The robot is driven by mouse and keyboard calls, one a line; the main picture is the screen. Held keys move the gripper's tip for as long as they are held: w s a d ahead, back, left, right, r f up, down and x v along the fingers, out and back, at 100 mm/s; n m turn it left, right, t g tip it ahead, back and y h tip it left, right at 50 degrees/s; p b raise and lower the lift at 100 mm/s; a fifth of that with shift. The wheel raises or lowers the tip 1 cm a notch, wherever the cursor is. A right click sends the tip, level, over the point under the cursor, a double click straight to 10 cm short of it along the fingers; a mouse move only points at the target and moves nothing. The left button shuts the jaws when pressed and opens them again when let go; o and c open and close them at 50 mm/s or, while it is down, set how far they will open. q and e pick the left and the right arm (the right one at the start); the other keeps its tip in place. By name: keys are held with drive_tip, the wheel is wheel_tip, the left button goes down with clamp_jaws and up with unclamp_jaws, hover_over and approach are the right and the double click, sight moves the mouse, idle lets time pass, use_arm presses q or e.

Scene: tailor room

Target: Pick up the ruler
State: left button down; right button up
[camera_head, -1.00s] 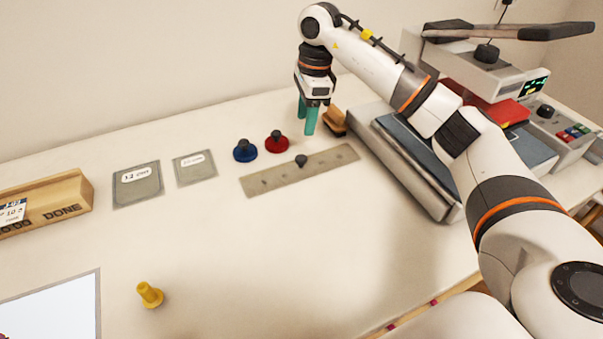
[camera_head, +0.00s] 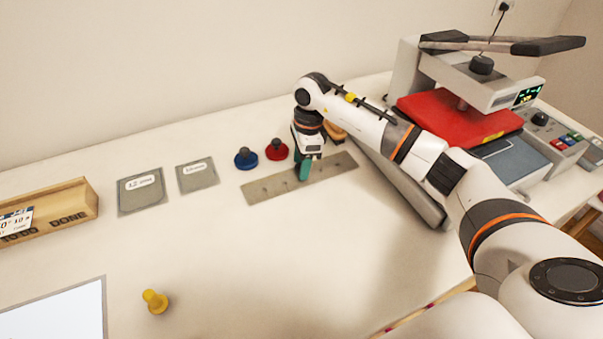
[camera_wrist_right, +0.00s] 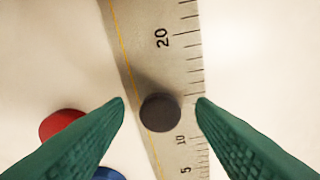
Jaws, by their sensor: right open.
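The ruler (camera_head: 268,188) is a flat grey strip lying on the table, slanting up to the right. In the right wrist view the ruler (camera_wrist_right: 182,60) shows scale marks and a round dark knob (camera_wrist_right: 160,112) on its face. My right gripper (camera_head: 304,170) is over the middle of the ruler and hides the knob in the head view. In the right wrist view its green fingers (camera_wrist_right: 160,105) are open, one on each side of the knob, with gaps to it. The gripper holds nothing. My left gripper is not in view.
A blue knob (camera_head: 246,158) and a red knob (camera_head: 277,149) stand just behind the ruler. Grey plates (camera_head: 140,192) and a wooden box (camera_head: 48,209) are at left. A heat press (camera_head: 460,115) stands at right. A yellow peg (camera_head: 155,301) is in front; the table's middle is clear.

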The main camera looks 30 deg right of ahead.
drive_tip(key=shift+c, duration=0.4)
drive_tip(key=c, duration=1)
drive_tip(key=shift+r, duration=0.1)
